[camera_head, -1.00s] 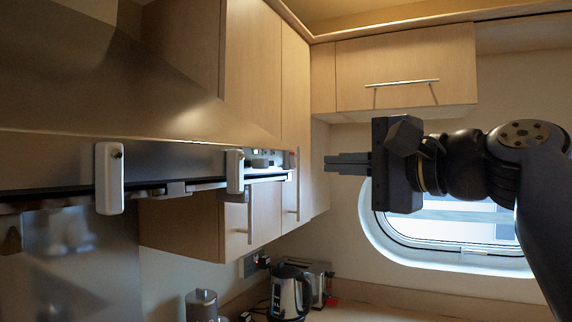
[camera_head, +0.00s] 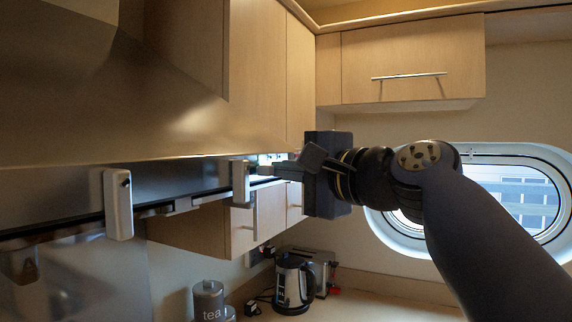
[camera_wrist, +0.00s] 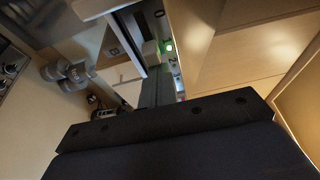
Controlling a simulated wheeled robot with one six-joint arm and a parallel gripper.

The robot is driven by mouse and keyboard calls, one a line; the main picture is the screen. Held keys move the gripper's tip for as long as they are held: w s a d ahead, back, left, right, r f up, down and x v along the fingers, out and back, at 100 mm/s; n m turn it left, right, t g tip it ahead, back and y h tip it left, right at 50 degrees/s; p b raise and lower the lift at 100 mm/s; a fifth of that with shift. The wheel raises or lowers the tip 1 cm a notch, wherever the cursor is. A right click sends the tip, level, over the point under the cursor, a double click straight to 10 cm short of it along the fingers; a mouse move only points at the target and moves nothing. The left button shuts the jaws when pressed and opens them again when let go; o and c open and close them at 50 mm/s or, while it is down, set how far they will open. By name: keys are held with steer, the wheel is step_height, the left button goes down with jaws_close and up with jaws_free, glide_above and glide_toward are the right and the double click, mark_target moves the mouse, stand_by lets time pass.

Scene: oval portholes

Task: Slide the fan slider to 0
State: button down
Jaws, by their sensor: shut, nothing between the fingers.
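The range hood's front (camera_head: 70,190) carries two pale slider handles, a near one (camera_head: 118,204) and a far one (camera_head: 241,183). In the wrist view a pale slider knob (camera_wrist: 150,53) sits beside a scale marked 0, 1 and 2, near a lit green light at about 1. The frames carry no label saying which handle is the fan slider. My gripper (camera_head: 254,170) is shut and empty, with its fingertips right by the far handle. In the wrist view my gripper (camera_wrist: 152,76) points at the knob; whether it touches cannot be told.
Wall cabinets (camera_head: 268,70) stand behind and beside the hood. A kettle (camera_head: 292,283), a toaster (camera_head: 318,265) and a tea canister (camera_head: 208,300) stand on the counter below. An oval porthole (camera_head: 520,195) is in the right wall. The space below the hood's front is open.

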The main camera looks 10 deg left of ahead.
mark_target(265, 171)
steer(key=shift+s+a, duration=0.1)
stand_by(0.3)
steer(key=s, duration=0.1)
steer(key=s+a, duration=0.1)
steer(key=s, duration=0.1)
steer(key=shift+s, duration=0.15)
steer(key=shift+f, duration=0.1)
